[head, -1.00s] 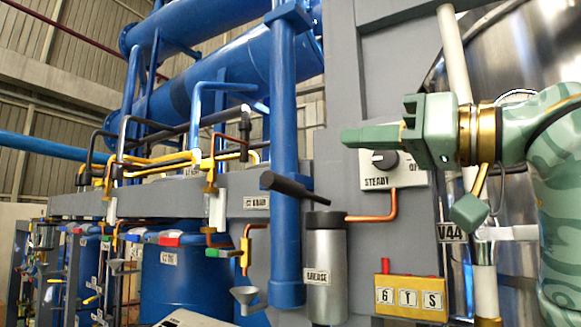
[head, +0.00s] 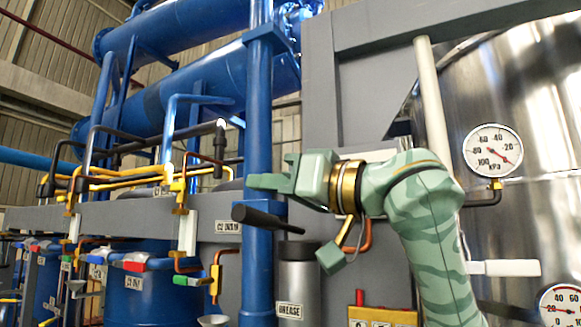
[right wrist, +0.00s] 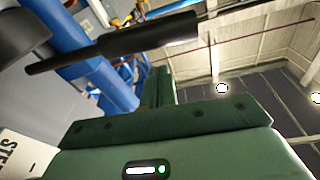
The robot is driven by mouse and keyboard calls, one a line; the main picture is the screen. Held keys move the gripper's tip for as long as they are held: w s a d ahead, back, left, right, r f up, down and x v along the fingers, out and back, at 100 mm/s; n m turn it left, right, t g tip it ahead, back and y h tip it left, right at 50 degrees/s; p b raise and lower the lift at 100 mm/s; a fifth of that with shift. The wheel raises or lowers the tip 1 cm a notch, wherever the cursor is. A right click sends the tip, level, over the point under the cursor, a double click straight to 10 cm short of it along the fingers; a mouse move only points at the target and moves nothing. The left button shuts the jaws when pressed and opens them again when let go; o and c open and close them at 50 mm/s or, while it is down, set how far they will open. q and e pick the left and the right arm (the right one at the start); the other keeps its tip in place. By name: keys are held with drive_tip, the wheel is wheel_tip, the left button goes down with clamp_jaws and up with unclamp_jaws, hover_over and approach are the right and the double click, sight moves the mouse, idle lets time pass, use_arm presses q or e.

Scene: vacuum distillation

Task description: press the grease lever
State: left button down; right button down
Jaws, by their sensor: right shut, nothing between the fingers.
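The grease lever (head: 265,218) is a black handle over a grey cylinder (head: 298,268) labelled GREASE. It slopes a little, with its thick end up at the left. My green right gripper (head: 254,181) is shut and empty. In the head view it shows just above the lever, pointing left, with a small gap between them. In the right wrist view the lever (right wrist: 135,40) crosses the upper left, beyond the fingers (right wrist: 160,88). My left gripper is out of view.
A thick blue vertical pipe (head: 258,120) stands behind the lever. A yellow labelled box (head: 383,317) is at the bottom. A copper pipe (head: 366,236) runs behind my wrist. A round gauge (head: 492,150) is on the shiny tank at the right.

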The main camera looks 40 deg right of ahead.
drive_tip(key=shift+s+d+f, duration=0.1)
drive_tip(key=shift+s+f, duration=0.2)
drive_tip(key=shift+f, duration=0.35)
drive_tip(key=shift+s+f, duration=0.25)
drive_tip(key=shift+f, duration=0.35)
drive_tip(key=shift+w, duration=0.1)
